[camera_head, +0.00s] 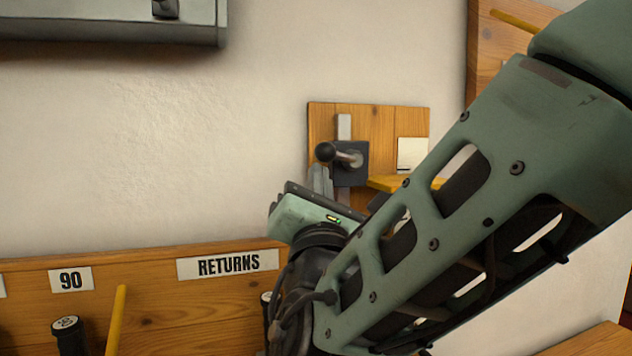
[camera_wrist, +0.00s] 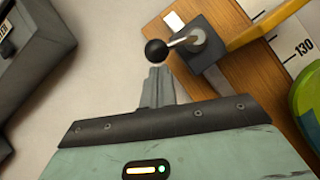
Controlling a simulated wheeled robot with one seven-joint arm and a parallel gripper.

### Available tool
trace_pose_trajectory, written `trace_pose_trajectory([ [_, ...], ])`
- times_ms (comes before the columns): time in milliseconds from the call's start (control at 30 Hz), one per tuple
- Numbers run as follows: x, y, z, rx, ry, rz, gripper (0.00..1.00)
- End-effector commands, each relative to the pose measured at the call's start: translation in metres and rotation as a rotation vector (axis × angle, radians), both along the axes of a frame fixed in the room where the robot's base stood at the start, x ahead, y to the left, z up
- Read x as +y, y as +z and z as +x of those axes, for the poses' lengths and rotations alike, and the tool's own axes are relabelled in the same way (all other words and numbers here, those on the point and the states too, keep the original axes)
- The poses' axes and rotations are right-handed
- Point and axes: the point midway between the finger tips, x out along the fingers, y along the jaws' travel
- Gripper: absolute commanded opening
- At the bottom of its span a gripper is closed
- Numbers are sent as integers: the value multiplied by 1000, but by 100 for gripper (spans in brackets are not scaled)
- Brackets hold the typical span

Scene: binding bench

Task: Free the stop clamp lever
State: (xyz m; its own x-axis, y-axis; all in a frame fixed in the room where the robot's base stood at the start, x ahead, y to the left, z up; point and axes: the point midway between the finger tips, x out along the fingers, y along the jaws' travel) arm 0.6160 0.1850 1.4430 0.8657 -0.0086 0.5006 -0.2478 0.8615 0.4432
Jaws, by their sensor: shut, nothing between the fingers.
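The stop clamp lever has a black ball knob (camera_head: 325,152) on a short metal rod that runs to a dark square clamp block (camera_head: 351,156). The block sits on a light vertical strip on a wooden board (camera_head: 386,118) at the wall. In the wrist view the knob (camera_wrist: 156,52) and the clamp block (camera_wrist: 203,42) are at the top centre. My gripper (camera_wrist: 158,72) is shut and empty, its fingertips close to the knob. In the head view the fingers (camera_head: 319,172) show just below the knob. I cannot tell whether they touch it.
A yellow arm (camera_head: 392,183) sticks out beside the clamp block. A shelf labelled RETURNS (camera_head: 228,264) is at lower left, with a yellow rod (camera_head: 117,318) and dark-handled tools. A grey cabinet (camera_head: 110,35) hangs upper left. A green object (camera_wrist: 308,105) is at right.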

Motion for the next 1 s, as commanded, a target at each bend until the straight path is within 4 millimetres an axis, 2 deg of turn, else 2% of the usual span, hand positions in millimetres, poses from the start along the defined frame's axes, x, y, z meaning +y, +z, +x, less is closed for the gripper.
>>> trace_pose_trajectory([
  [667,2,9,-1,34,0,130,0],
  [1000,1,25,-1,100,-1,375,0],
])
